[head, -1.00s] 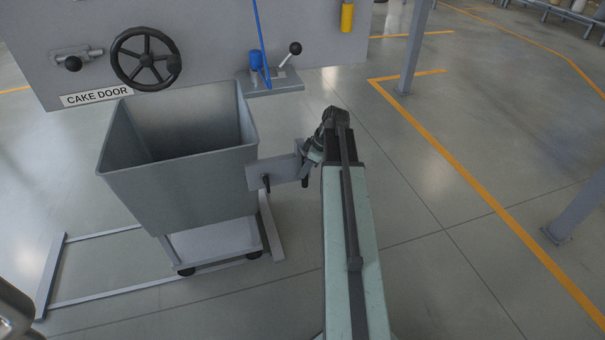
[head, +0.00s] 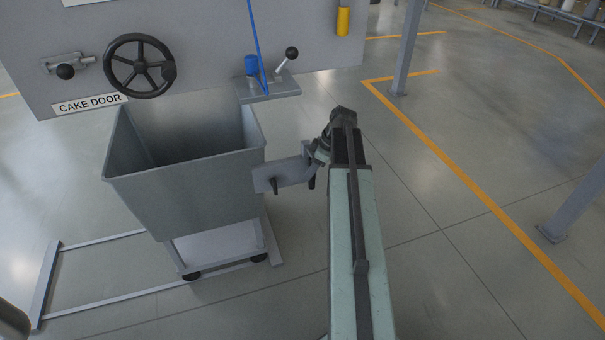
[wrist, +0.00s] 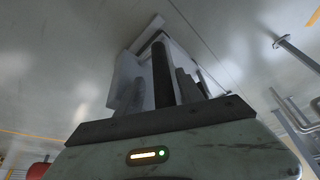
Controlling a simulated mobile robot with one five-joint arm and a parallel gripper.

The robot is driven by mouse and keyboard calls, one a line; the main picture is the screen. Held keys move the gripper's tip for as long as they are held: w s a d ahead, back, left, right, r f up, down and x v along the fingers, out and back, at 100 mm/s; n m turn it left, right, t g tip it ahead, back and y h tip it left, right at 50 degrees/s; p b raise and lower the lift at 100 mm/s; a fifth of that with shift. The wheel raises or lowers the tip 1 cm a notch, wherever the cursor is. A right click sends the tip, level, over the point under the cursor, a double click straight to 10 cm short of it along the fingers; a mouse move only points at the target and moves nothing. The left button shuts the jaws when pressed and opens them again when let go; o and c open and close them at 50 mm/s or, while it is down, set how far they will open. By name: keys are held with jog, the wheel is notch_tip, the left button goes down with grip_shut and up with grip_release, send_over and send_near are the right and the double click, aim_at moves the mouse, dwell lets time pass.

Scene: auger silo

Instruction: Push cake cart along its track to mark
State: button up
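The cake cart (head: 186,195) is a grey, open-topped, empty-looking bin on a low wheeled base in the head view. It stands upright over the right part of its floor track (head: 110,294), close to the track's right end bar. A flat grey plate (head: 290,169) with a dark peg sticks out from the cart's right side. My gripper (head: 313,165) is at the outer end of this plate; whether it grips or only touches is unclear. The wrist view shows a dark bar (wrist: 162,75) and pale surfaces in front of the gripper. I cannot make out the mark.
Behind the cart is a grey wall panel with a CAKE DOOR sign (head: 89,104), a black handwheel (head: 140,66) and a lever (head: 285,60). A grey post (head: 408,50) stands at the right. The track's left part and the floor at right are clear.

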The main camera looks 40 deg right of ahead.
jog(key=p+v, duration=0.7)
jog(key=v, duration=0.1)
jog(key=shift+f, duration=0.1)
dwell(0.4)
